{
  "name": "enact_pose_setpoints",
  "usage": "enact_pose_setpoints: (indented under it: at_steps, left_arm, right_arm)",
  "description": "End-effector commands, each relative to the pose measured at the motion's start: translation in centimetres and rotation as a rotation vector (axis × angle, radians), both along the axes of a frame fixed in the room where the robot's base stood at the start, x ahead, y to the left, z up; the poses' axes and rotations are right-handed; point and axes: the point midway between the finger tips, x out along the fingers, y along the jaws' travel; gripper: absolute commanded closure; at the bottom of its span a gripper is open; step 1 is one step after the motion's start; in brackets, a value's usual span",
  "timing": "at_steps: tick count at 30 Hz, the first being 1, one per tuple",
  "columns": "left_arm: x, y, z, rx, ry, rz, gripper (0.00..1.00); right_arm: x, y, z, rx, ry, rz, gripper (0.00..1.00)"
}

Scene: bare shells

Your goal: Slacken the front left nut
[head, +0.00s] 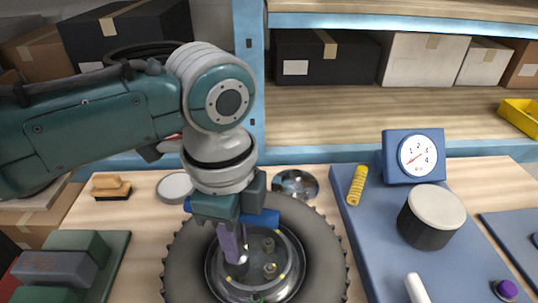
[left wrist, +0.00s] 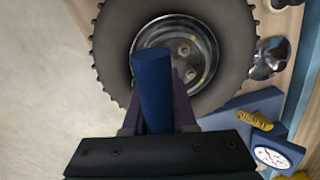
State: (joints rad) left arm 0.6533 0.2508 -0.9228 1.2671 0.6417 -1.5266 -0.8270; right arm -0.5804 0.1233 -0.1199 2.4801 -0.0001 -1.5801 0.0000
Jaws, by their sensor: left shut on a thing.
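A black tyre (head: 336,255) with a grey metal hub lies flat on the bench; it also shows in the left wrist view (left wrist: 235,60). Nuts stand on the hub, one at the back (head: 268,244) and one at the right (head: 270,268). My left gripper (head: 233,255) points down over the hub's left side, its purple fingers shut on a blue bar-like tool (head: 265,219). The tool also shows between the fingers in the left wrist view (left wrist: 152,85). The gripper hides the left nuts, and I cannot tell whether the tool touches one. My right gripper is out of view.
A blue board (head: 375,265) at the right holds a gauge (head: 413,155), a yellow coil (head: 357,186) and a dark, pale-topped cylinder (head: 427,217). A shiny metal dish (head: 295,185) lies behind the tyre. Green and grey blocks (head: 55,268) sit at the left.

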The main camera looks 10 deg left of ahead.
Motion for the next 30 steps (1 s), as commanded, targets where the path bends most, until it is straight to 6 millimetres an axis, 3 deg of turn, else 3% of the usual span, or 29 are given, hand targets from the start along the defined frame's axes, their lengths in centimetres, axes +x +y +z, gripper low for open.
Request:
enact_pose_setpoints:
  at_steps: [30]
  left_arm:
    - [0.0, 0.0, -1.2, 0.0, 0.0, -0.001, 1.0]
  right_arm:
    - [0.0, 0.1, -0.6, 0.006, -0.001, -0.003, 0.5]
